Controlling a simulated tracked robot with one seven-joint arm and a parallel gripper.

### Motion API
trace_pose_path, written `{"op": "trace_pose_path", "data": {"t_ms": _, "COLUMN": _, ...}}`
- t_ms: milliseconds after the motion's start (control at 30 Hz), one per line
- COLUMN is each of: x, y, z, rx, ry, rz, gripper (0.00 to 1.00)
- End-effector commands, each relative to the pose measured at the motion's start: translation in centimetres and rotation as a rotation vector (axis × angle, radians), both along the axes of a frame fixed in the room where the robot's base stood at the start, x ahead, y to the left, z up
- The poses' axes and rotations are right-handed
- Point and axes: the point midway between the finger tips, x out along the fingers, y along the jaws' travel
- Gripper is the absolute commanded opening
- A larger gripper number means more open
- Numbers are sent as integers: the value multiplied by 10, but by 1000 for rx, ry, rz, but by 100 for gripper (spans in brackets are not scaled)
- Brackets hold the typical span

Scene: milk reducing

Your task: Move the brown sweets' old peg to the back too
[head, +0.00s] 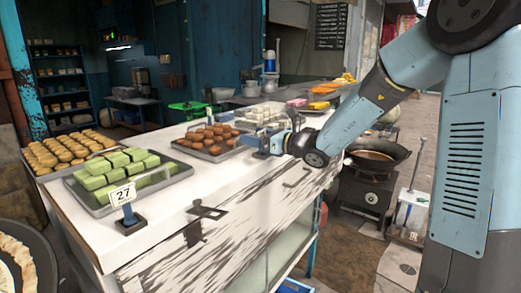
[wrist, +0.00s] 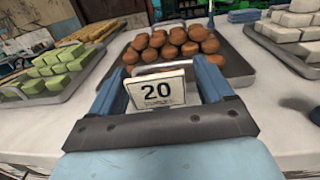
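The brown sweets (head: 211,138) lie heaped on a metal tray (head: 196,154) on the white counter; they also show ahead in the wrist view (wrist: 172,45). A white card marked 20 (wrist: 157,90) stands at the near edge of that tray in the wrist view; its peg base is hidden below. My gripper (head: 268,146) is low over the counter at the tray's right front corner. In the wrist view its two blue fingers (wrist: 160,78) are wide apart, one on each side of the card. I cannot see clearly whether they touch it.
Green sweets (head: 125,172) lie on a tray at the left, with a 27 card on a blue peg (head: 127,206) before it. White sweets (head: 262,115) fill a tray behind my gripper, at right in the wrist view (wrist: 294,28). A black wok (head: 376,157) stands beyond the counter's right end.

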Motion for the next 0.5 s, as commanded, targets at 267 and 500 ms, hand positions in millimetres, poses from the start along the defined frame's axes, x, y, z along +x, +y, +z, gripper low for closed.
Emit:
{"op": "trace_pose_path", "data": {"t_ms": 267, "x": 0, "y": -1, "z": 0, "rx": 0, "ry": 0, "rz": -1, "gripper": 53}}
{"op": "trace_pose_path", "data": {"t_ms": 500, "x": 0, "y": -1, "z": 0, "rx": 0, "ry": 0, "rz": -1, "gripper": 30}}
